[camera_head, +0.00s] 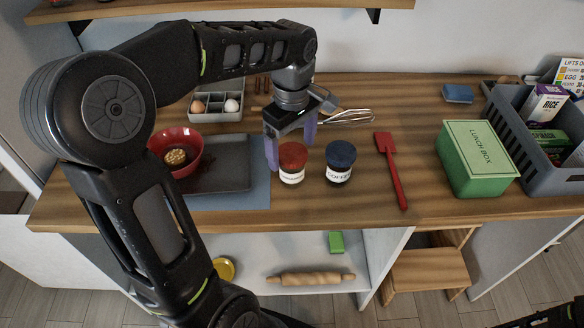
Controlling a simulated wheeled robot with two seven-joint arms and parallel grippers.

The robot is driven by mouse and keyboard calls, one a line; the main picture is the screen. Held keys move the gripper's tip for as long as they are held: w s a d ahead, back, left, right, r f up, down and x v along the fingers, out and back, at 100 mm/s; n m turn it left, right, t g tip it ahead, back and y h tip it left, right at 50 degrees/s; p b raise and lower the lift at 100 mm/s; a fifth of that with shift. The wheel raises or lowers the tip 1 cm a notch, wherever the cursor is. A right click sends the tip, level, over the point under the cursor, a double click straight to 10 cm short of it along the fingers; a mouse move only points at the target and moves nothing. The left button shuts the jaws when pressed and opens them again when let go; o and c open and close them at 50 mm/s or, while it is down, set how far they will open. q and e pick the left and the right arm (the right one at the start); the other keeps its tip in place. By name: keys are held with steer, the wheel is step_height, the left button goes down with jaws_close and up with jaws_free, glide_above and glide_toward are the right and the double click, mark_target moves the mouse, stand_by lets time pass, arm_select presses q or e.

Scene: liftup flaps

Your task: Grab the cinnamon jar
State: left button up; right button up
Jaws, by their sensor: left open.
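A small jar with a reddish-brown lid and a white label (292,162) stands upright on the wooden counter; its label is too small to read surely, but it fits the cinnamon jar. A second jar with a dark blue lid, labelled coffee (340,162), stands just to its right. My left gripper (291,141) points down at the red-lidded jar, open, with its purple fingers at the jar's left and just behind its lid. Whether a finger touches the jar I cannot tell. My right gripper is not in view; only a dark part shows at the bottom right corner.
A red spatula (390,168) and a whisk (345,117) lie nearby. A red bowl (186,139), a grey tray (226,172) and an egg box (216,107) stand left. A green lunch box (477,160) and grey crate (545,170) stand right.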

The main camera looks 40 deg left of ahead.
arm_select(q)
step_height(320, 180, down, 5)
steer(key=shift+f+p, duration=0.1)
steer(key=shift+p, duration=0.3)
steer(key=shift+c, duration=0.6)
steer(key=c, duration=1.4)
steer(key=shift+c, duration=0.2)
step_height(320, 180, up, 10)
steer(key=shift+r+b, duration=0.1)
steer(key=shift+b, duration=0.2)
